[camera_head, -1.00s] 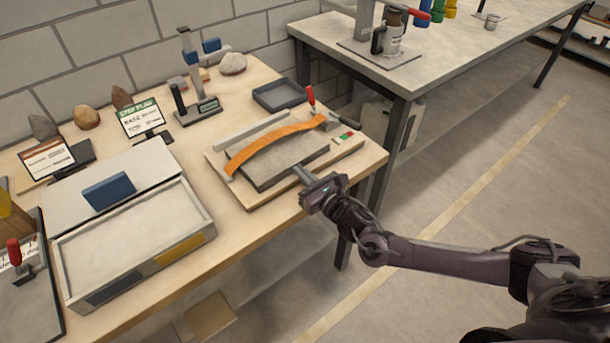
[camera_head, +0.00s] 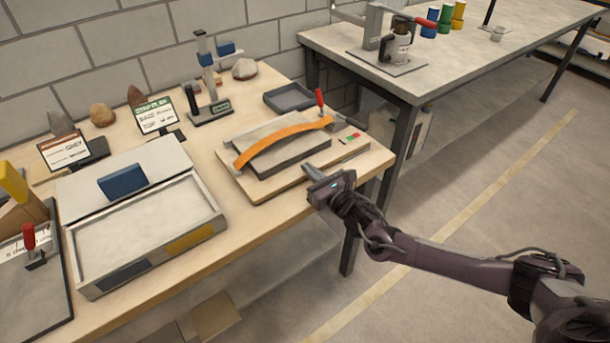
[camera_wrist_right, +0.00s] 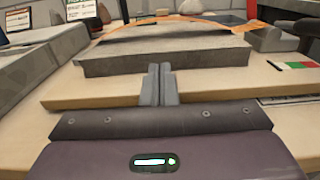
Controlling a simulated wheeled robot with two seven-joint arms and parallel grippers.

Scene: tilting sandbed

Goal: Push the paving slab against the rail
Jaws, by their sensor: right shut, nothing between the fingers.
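The paving slab (camera_head: 287,153) is a flat grey block on a wooden board (camera_head: 262,193) near the bench's right end. An orange curved strip arches over it. The pale rail (camera_head: 262,131) runs along the far side of the board; the strip partly hides where slab and rail meet, and I cannot tell if they touch. My right gripper (camera_head: 309,169) is shut and empty, just off the slab's near edge. In the right wrist view, the closed fingertips (camera_wrist_right: 158,70) point at the slab's near face (camera_wrist_right: 190,63). My left gripper is not in view.
A red-handled clamp (camera_head: 321,103) stands at the board's far right corner. A dark tray (camera_head: 290,97) lies behind the board. A grey sand tray (camera_head: 218,215) fills the bench to the left. The floor in front of the bench end is clear.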

